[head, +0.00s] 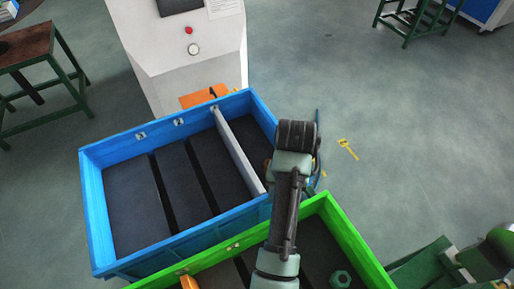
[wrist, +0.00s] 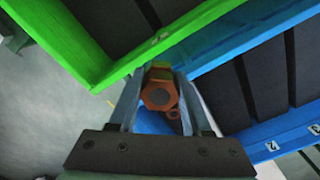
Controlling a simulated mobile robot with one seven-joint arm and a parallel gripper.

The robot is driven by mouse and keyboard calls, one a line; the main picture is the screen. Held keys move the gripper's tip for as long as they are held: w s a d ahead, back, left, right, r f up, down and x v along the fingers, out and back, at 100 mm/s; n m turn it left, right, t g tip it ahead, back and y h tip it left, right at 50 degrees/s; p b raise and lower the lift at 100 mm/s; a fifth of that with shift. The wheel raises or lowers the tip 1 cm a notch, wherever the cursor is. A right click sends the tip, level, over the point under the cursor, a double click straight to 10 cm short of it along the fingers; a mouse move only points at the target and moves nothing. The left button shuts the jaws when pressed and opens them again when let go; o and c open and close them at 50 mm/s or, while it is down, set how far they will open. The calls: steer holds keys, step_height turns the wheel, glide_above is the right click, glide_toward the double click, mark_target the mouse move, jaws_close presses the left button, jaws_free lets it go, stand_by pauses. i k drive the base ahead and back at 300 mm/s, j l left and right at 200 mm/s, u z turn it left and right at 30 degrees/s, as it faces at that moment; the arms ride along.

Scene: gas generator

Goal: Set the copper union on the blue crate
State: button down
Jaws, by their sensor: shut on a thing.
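The copper union (wrist: 157,96) is a brownish-orange hex fitting seen end-on between the two fingers in the wrist view. My gripper (wrist: 160,90) is shut on it. The blue crate (head: 180,245) stands left of my arm in the head view, with dark strips on its floor and a grey divider; its edge also shows at the right of the wrist view (wrist: 235,55). In the head view my arm hides most of the gripper and the union, beside the blue crate's right end. In the wrist view the union appears near the corner between both crates.
A green crate (head: 349,235) adjoins the blue crate at the front and holds a green hex nut (head: 340,279) and an orange part (head: 188,283). A white cabinet (head: 185,60) stands behind the blue crate. A yellow item (head: 347,148) lies on the open floor to the right.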

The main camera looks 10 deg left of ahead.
mark_target(248, 138)
steer(key=i+j, duration=0.25)
steer(key=i, duration=0.25)
steer(key=i+j, duration=0.2)
steer(key=i, duration=0.25)
steer(key=i+j, duration=0.25)
steer(key=i, duration=0.25)
steer(key=u, duration=0.05)
